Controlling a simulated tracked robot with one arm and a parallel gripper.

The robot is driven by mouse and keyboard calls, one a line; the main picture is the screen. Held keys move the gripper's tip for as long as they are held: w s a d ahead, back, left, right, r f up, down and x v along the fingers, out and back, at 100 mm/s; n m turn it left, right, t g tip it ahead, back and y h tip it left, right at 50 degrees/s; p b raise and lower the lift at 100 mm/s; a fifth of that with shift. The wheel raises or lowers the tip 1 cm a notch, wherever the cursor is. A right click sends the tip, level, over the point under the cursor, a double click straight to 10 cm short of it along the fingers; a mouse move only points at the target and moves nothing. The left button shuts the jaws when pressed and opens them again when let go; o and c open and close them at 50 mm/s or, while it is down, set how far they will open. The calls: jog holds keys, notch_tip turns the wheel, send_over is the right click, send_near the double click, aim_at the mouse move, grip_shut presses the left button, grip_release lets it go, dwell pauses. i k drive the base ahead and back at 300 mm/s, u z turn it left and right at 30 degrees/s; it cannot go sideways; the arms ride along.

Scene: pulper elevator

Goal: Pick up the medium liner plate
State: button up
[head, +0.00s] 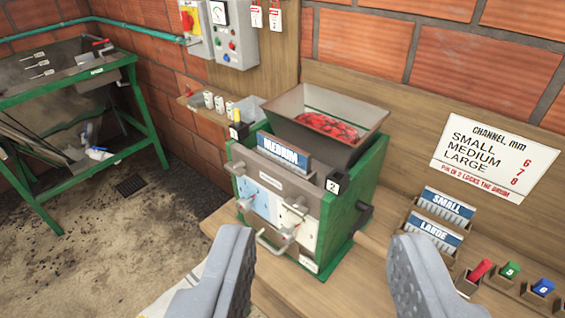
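The medium liner plate (283,152) has a blue label reading MEDIUM. It stands upright in the top front of the green pulper (368,180), just in front of the metal hopper (285,110). Its lower part is hidden inside the machine. My gripper (322,275) is open and empty in the foreground, its two grey fingers wide apart. The fingers are nearer to me than the pulper and appear below the plate in the picture, not touching it.
SMALL (450,204) and LARGE (435,236) plates stand in a wooden holder on the right. Coloured keys or pegs (511,271) sit in front. Red cherries (327,125) lie in the hopper. A handle (277,240) juts from the pulper's front. A green-framed trough (70,80) stands left; floor between is open.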

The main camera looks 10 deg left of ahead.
aim_at(299, 160)
jog(key=u, duration=0.1)
jog(key=i, duration=1)
jog(key=z, duration=0.1)
